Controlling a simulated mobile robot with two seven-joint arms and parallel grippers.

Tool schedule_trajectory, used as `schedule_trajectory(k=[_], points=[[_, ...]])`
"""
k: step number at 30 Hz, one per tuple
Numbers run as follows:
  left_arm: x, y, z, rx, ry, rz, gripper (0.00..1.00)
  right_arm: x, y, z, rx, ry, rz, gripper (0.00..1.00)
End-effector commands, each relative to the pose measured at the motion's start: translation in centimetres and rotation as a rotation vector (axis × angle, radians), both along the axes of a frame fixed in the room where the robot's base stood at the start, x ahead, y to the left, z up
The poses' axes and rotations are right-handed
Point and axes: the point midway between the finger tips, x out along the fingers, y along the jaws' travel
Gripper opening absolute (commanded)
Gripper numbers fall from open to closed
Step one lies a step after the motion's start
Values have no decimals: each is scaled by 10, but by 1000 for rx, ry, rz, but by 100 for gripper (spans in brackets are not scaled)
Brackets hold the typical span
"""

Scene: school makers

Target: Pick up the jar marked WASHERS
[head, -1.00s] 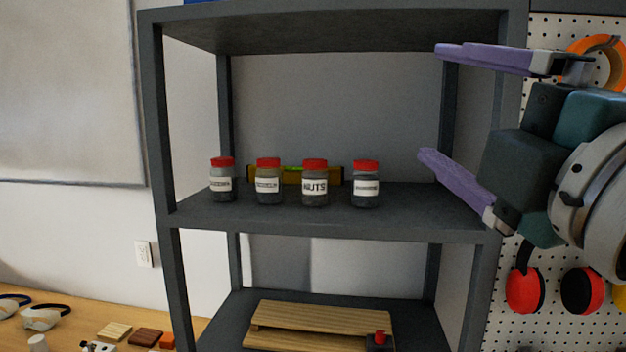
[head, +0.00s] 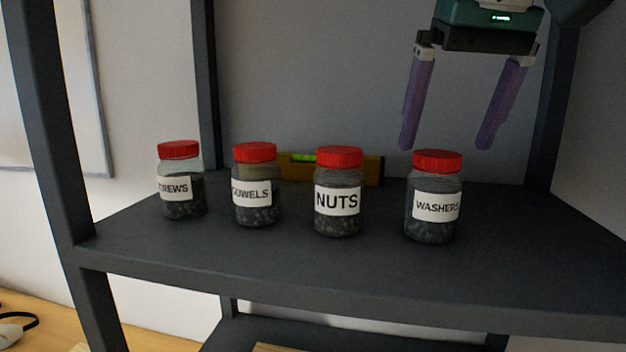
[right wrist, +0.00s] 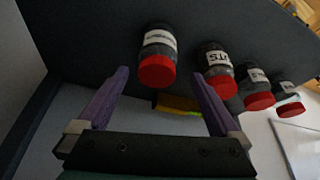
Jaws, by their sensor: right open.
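The WASHERS jar (head: 433,206), clear with a red lid and a white label, stands upright on the dark shelf (head: 300,265), rightmost in its row. My right gripper (head: 446,143) is open and empty in the head view. It points down, with its purple fingers appearing above and around the jar's lid; the depth between them is hard to judge. My left gripper is not in view.
The NUTS jar (head: 338,197) stands just left of the WASHERS jar, then the DOWELS jar (head: 256,190) and a jar reading "CREWS" (head: 181,185). A yellow level (head: 372,169) lies behind them. Shelf posts (head: 50,120) stand at the sides. The shelf right of the WASHERS jar is clear.

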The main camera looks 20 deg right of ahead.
Motion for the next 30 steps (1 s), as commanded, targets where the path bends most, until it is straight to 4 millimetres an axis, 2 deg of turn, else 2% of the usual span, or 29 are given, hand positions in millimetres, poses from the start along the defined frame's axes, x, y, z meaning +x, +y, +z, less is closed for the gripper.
schedule_trajectory(k=[4,11,18,24,30], points=[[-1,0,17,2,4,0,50,7,-4,-18,-4,9,0,100],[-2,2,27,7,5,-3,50,15,-5,-38,-1,5,1,100],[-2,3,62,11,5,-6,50,23,-12,-62,-1,9,1,100],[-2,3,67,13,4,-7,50,32,-12,-85,1,3,2,100],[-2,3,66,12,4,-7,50,32,-13,-87,0,1,2,100]])
